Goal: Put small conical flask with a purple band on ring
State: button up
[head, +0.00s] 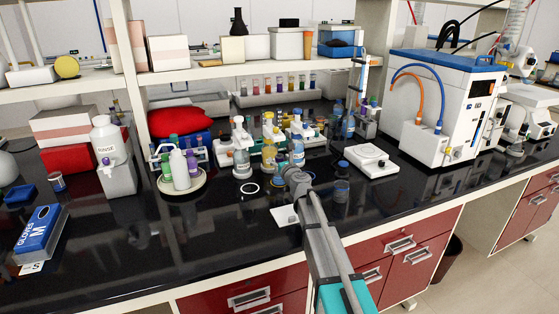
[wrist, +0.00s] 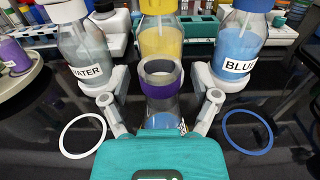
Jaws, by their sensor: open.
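A small conical flask with a purple band (wrist: 161,80) stands in the middle of the wrist view, neck up, with a pale rim. My open gripper (wrist: 160,100) has one finger on each side of it, with gaps visible. A white ring (wrist: 63,142) lies flat on the black bench to the left, and a blue ring (wrist: 226,128) lies to the right. In the head view my gripper (head: 292,176) is low over the bench and hides the flask.
The WATER bottle (wrist: 84,45), a yellow bottle (wrist: 160,37) and the BLUE bottle (wrist: 238,48) stand close behind the flask.

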jog(key=shift+r, duration=0.1)
jog(key=shift+s, duration=0.1)
jog(key=v, duration=1.1)
jog(key=shift+s, duration=0.35)
jog(key=shift+d, duration=0.15)
dwell(2.0)
